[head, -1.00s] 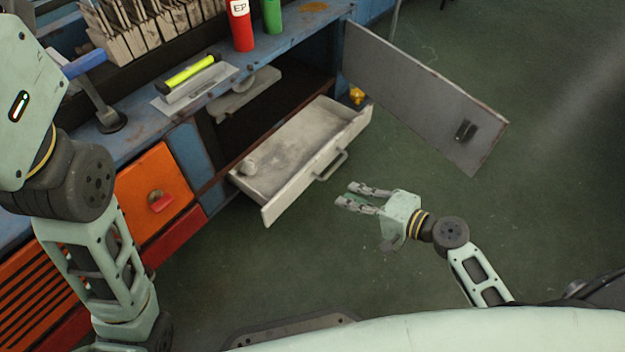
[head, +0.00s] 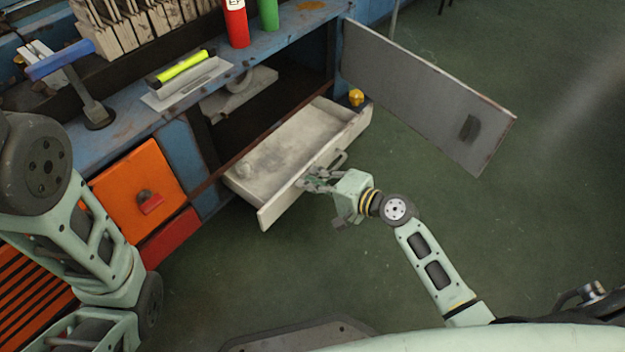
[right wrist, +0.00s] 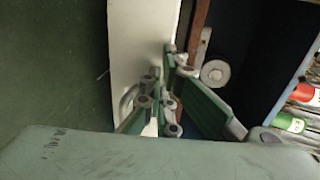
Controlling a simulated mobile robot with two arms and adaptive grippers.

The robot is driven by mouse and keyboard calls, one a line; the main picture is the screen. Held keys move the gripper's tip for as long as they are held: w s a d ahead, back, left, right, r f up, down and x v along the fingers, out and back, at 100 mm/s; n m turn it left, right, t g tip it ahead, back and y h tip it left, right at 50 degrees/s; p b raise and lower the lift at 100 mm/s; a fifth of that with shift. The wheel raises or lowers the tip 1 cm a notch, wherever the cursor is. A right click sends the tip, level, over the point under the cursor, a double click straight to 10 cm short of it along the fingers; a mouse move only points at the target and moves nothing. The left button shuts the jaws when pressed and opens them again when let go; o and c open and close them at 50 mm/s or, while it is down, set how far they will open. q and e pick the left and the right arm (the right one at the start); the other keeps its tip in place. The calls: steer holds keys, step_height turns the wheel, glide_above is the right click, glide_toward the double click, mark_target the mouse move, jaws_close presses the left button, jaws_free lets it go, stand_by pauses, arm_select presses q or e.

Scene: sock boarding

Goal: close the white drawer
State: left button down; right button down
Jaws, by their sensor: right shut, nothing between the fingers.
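The white drawer (head: 283,147) is pulled out of the blue workbench in the head view, with a small round object inside near its left end. Its front panel (head: 285,206) faces me and carries a bar handle. My right gripper (head: 310,180) is shut with nothing in it, its fingers at the drawer front beside the handle. In the right wrist view the fingers (right wrist: 168,105) lie close against the white front panel (right wrist: 140,50); whether they touch is hard to tell. My left arm shows at the left of the head view, but its gripper is outside the picture.
An open grey cabinet door (head: 425,95) hangs out to the right of the drawer. Green floor is clear in front.

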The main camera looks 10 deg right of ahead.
steer(key=b, duration=0.1)
glide_above(272, 171)
steer(key=shift+s+d+f, duration=0.1)
steer(key=shift+s+d, duration=0.05)
steer(key=shift+s, duration=0.05)
steer(key=shift+w+a, duration=0.2)
steer(key=shift+w, duration=0.05)
steer(key=shift+s, duration=0.1)
